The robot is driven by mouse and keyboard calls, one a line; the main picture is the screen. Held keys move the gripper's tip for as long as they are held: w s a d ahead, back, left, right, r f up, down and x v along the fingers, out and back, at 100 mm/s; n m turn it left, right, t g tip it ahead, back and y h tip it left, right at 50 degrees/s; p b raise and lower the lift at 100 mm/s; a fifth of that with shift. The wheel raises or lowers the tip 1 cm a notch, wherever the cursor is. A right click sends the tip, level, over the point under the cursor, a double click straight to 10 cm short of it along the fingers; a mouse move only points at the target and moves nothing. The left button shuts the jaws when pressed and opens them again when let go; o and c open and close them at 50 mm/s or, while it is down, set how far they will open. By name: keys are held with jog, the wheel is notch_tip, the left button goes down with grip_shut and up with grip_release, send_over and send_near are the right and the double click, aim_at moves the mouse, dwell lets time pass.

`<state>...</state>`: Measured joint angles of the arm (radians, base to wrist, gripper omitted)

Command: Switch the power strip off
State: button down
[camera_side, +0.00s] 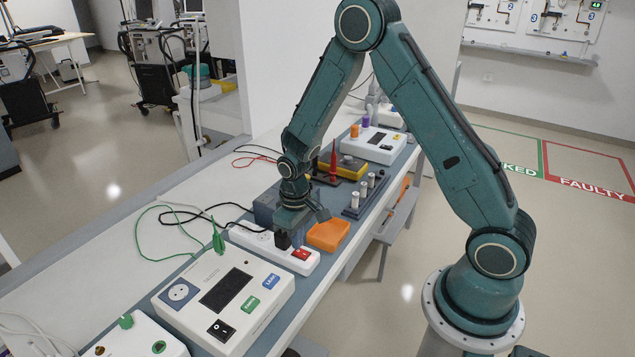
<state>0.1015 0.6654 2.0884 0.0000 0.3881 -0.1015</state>
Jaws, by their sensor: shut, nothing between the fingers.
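The white power strip (262,243) lies on the bench behind the larger white device. A red rocker switch (301,254) sits at its right end. A black plug (283,240) is in the strip beside the switch, and a socket shows further left. I cannot tell which way the rocker is tilted. My gripper (294,220) points down just above and behind the strip's right half, close to the plug and switch. It is shut and empty. Its fingertips are small and partly hard to make out, and I cannot tell whether they touch anything.
A white device (222,300) with a dark screen stands in front. Behind are a rack with pale cylinders (362,192), a yellow box with a red probe (333,160) and another white unit (372,145). Black and green cables cross the bench left.

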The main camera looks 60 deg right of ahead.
jog(key=shift+f, duration=0.7)
dwell(0.7)
jog(key=shift+r, duration=3.5)
jog(key=s+a+r+t, duration=0.1)
jog(key=s+r, duration=0.3)
jog(key=r, duration=0.4)
jog(key=s+a+r+t, duration=0.15)
jog(key=s+r, duration=0.25)
jog(key=r, duration=0.5)
jog(key=s+r+t, duration=0.1)
jog(key=s+r, duration=0.2)
jog(key=s, duration=0.3)
jog(key=s+a+r+t, duration=0.1)
jog(key=s+r+t, duration=0.1)
jog(key=s, duration=0.5)
jog(key=shift+s+a+r, duration=0.25)
jog(key=shift+r, duration=0.6)
